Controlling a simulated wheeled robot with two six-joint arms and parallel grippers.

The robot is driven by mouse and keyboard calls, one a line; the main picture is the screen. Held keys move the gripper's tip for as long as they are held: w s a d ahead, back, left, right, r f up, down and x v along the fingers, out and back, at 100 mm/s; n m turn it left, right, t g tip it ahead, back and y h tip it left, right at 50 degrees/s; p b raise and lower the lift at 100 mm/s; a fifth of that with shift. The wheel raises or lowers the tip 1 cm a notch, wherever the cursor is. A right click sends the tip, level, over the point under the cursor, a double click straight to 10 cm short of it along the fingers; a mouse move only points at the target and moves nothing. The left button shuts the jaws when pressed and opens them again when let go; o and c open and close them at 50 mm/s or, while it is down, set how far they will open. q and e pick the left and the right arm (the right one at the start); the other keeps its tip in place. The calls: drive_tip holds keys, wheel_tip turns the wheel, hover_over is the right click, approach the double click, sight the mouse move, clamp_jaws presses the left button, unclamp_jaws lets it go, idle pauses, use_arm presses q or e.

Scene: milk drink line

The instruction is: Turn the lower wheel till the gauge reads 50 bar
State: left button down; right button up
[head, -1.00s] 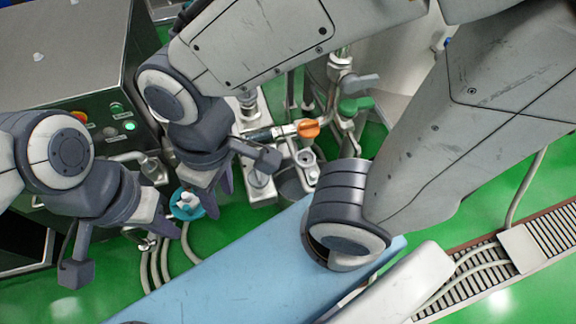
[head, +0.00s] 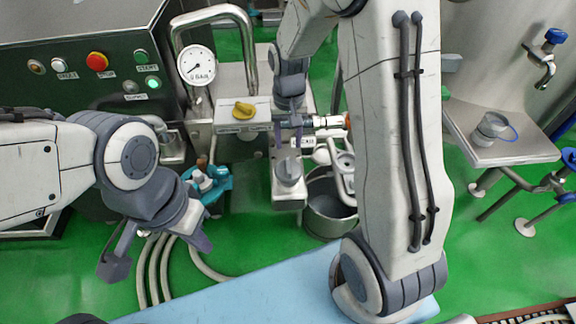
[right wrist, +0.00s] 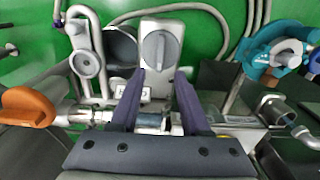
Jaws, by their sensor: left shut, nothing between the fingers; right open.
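The round white gauge (head: 196,65) stands at the upper left of the head view. Its needle points to the lower left and its small text seems to read 0 bar. A teal handwheel (head: 218,181) with a pale hub sits low below it; it also shows at the right of the right wrist view (right wrist: 262,52). My left gripper (head: 199,241) is shut and empty, just below the teal wheel in the picture; I cannot tell whether they touch. My right gripper (head: 287,143) is open, its fingers pointing toward a grey knob (right wrist: 160,50).
A yellow knob (head: 243,111) sits on a pale block right of the gauge. The control box with a red button (head: 97,61) is at upper left. A metal bucket (head: 329,212) stands below the pipes. Hoses (head: 154,268) run on the green floor near my left gripper.

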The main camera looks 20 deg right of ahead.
sight(288, 164)
wheel_tip(288, 164, down, 9)
drive_tip(key=shift+f+b, duration=0.1)
drive_tip(key=shift+b, duration=0.4)
clamp_jaws()
